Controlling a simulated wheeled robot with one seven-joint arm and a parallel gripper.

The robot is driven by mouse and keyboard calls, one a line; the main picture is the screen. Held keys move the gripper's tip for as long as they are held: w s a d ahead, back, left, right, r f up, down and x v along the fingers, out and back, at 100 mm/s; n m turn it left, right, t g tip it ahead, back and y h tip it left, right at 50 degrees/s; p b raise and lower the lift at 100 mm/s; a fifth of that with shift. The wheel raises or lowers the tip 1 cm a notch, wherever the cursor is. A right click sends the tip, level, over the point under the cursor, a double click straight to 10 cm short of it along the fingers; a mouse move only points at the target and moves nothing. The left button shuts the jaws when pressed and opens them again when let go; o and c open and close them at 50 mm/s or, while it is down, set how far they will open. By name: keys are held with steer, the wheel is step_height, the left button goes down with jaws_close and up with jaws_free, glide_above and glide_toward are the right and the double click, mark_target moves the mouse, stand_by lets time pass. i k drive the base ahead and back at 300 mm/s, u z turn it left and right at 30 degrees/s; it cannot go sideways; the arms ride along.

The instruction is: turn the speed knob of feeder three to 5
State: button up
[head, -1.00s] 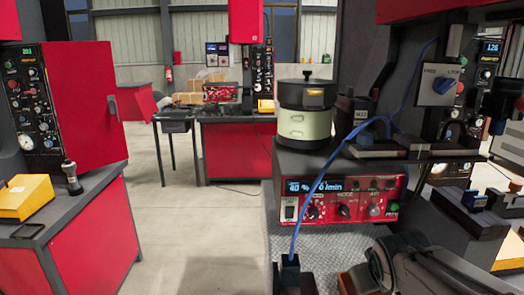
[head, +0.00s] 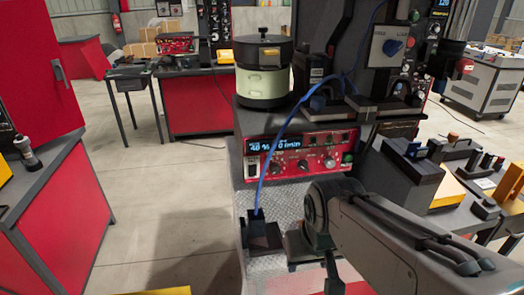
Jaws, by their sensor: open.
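A red control unit (head: 300,142) stands right of centre under a feeder with a black and pale green bowl (head: 263,75). Its blue-lit display (head: 275,144) seems to read 40 % and 0 f/min. Below the display are a dark left knob (head: 278,167), a middle knob (head: 303,164) and a lighter right knob (head: 329,162). Their pointers and labels are too small to read, so I cannot tell which knob sets speed, nor the feeder's number.
A blue cable (head: 275,150) hangs in front of the unit down to a dark block (head: 263,235). Another red controller (head: 176,42) sits on the back bench. A red cabinet (head: 40,70) stands at left. Floor between is clear.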

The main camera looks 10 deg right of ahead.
mark_target(274, 168)
steer(key=k, duration=1.2)
steer(key=u, duration=0.9)
steer(key=i, duration=1.35)
steer(key=z, duration=0.9)
